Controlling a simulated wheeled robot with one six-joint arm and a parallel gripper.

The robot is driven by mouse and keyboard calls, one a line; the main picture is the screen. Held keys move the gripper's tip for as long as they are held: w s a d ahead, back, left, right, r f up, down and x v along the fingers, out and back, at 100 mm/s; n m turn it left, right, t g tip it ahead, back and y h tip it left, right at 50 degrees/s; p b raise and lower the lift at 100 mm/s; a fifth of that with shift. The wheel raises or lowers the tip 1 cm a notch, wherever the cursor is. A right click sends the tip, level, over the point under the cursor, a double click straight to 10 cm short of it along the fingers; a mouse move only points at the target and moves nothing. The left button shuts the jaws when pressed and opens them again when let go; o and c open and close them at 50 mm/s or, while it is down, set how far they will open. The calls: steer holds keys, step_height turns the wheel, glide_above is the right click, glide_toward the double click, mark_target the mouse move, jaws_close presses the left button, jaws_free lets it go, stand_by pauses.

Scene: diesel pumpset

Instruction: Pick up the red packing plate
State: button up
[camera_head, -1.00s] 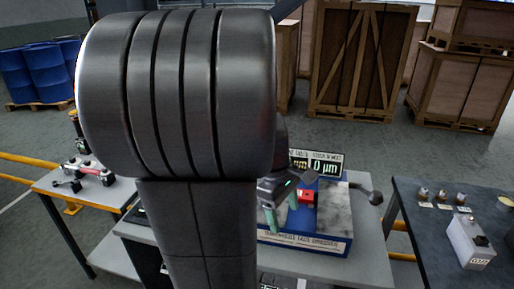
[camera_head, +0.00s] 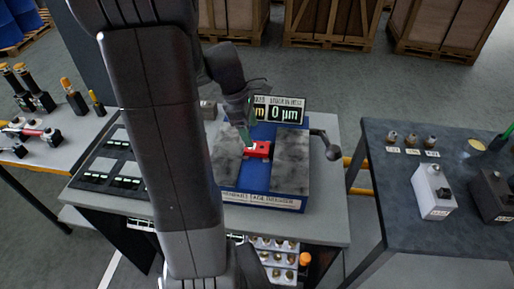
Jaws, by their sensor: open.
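The red packing plate (camera_head: 262,149) is a small red piece on the blue fixture (camera_head: 262,199), in the gap between two grey, stone-like blocks. My gripper (camera_head: 249,127), with greenish fingers, is open just above and at the left end of the red plate. My own arm fills the left middle of the view and hides part of the fixture's left side. I cannot tell whether the fingers touch the plate.
A display reading 0 µm (camera_head: 285,112) stands behind the fixture. A lever with a dark knob (camera_head: 333,152) sticks out at its right. A dark bench (camera_head: 445,200) with small boxes is at right. A panel (camera_head: 110,165) lies left; wooden crates stand behind.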

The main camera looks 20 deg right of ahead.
mark_target(257, 146)
steer(key=x, duration=0.5)
steer(key=shift+s+f+p, duration=0.3)
steer(key=shift+s+p, duration=0.05)
steer(key=c, duration=1.4)
